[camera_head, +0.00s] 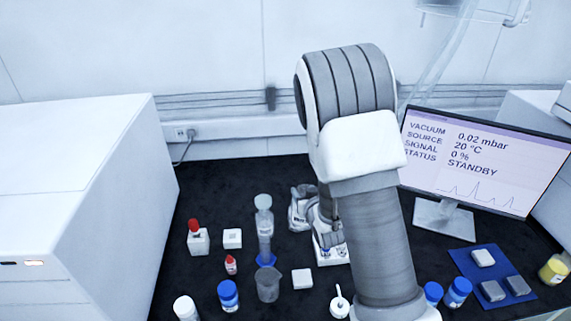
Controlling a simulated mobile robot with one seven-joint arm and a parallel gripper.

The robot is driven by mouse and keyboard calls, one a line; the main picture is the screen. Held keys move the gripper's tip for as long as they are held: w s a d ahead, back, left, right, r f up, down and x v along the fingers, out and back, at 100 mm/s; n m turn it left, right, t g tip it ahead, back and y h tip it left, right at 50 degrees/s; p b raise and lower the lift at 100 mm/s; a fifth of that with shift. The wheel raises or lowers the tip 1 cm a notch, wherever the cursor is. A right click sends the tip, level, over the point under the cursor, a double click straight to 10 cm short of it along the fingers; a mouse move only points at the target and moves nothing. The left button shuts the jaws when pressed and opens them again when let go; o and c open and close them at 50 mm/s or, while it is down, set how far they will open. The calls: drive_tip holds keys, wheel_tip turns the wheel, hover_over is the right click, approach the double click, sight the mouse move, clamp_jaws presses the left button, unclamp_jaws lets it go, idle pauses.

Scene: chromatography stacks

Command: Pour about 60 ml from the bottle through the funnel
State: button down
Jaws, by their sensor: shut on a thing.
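A clear funnel (264,203) sits upright in the mouth of a clear graduated cylinder (265,238) with a blue foot, left of my arm. The liquid level in the cylinder is too small to read. My gripper (304,212) is just right of the funnel, at about its height in the picture, partly hidden behind my forearm. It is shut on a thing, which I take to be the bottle. The fingertips and the bottle's outline, tilt and contents cannot be made out. A gap shows between my gripper and the funnel.
A clear beaker (268,286) stands in front of the cylinder. A blue-capped jar (228,296), a red-capped small bottle (231,265) and white blocks (302,279) stand close by. The monitor (470,165) and blue mat (491,272) are at right. Dark bench (215,195) behind is clear.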

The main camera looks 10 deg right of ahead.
drive_tip(key=w+a+r+n+g+y+b, duration=0.15)
drive_tip(key=w+a+n+y, duration=0.3)
drive_tip(key=w, duration=0.45)
drive_tip(key=w+a+r+n+g+y+b, duration=0.1)
drive_tip(key=w+a+n+g+y, duration=0.3)
drive_tip(key=w, duration=0.5)
drive_tip(key=w+d+f+n+g+y+b, duration=0.1)
drive_tip(key=d+f+n+g+y+b, duration=0.1)
drive_tip(key=f, duration=0.5)
drive_tip(key=shift+w+d+n+g+y, duration=0.35)
drive_tip(key=shift+d+n+g+y, duration=0.6)
drive_tip(key=shift+n, duration=0.6)
drive_tip(key=shift+s+r+h+p, duration=0.1)
drive_tip(key=shift+r+h+p, duration=0.25)
drive_tip(key=shift+p, duration=0.4)
drive_tip(key=shift+s+a+n+t+h+p, duration=0.5)
drive_tip(key=shift+s+a+n+h+p, duration=0.1)
drive_tip(key=shift+p, duration=1.75)
drive_tip(key=p, duration=0.1)
drive_tip(key=s+a+n+h+p, duration=0.1)
drive_tip(key=shift+s+f+t+p, duration=0.1)
drive_tip(key=shift+f+t+p, duration=0.1)
drive_tip(key=shift+t+p, duration=0.1)
